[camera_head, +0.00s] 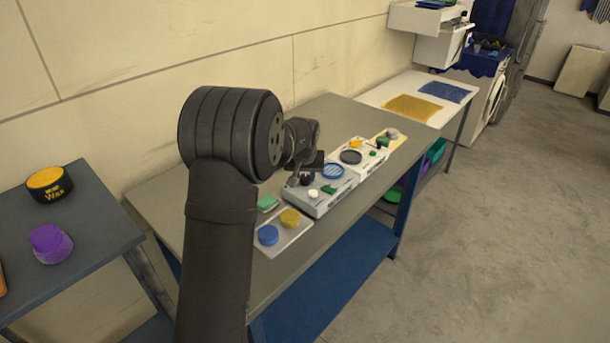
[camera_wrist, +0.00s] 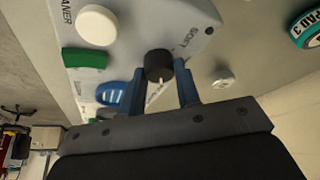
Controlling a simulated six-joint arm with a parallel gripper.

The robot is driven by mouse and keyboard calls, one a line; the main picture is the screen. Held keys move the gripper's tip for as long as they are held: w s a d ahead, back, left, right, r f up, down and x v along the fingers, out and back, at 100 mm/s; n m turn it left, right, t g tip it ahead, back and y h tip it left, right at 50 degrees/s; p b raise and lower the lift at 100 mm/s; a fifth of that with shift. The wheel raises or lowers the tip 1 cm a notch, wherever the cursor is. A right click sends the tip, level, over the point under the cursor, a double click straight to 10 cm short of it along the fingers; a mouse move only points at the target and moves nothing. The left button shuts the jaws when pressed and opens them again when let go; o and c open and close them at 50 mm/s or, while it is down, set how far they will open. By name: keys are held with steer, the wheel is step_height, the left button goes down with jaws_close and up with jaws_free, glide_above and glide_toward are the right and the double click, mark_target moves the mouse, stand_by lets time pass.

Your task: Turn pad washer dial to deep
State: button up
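The pad washer is a pale box with partly legible lettering in the wrist view (camera_wrist: 120,12); it also shows beneath my gripper in the head view (camera_head: 320,208). Its dial is a black round knob (camera_wrist: 158,64) with a white pointer mark facing toward my gripper's palm. The label SOFT is printed beside the knob; no DEEP label is readable. My gripper (camera_wrist: 162,82) is open, its two blue-grey fingers apart on either side of the knob's near edge. Contact with the knob cannot be told. In the head view my gripper (camera_head: 308,164) is small and dark above the washer.
On the washer are a white round button (camera_wrist: 96,25), a green block (camera_wrist: 84,58) and a blue ribbed disc (camera_wrist: 110,93). A similar unit with a black disc (camera_head: 351,157) stands behind it. A tray (camera_head: 283,239) with blue and yellow pads lies in front.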

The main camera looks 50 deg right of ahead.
steer(key=shift+n, duration=0.7)
steer(key=o, duration=1)
steer(key=shift+r, duration=0.1)
steer(key=v, duration=1.7)
steer(key=shift+s+d+r, duration=0.1)
steer(key=shift+s+d, duration=0.15)
steer(key=shift+s, duration=0.1)
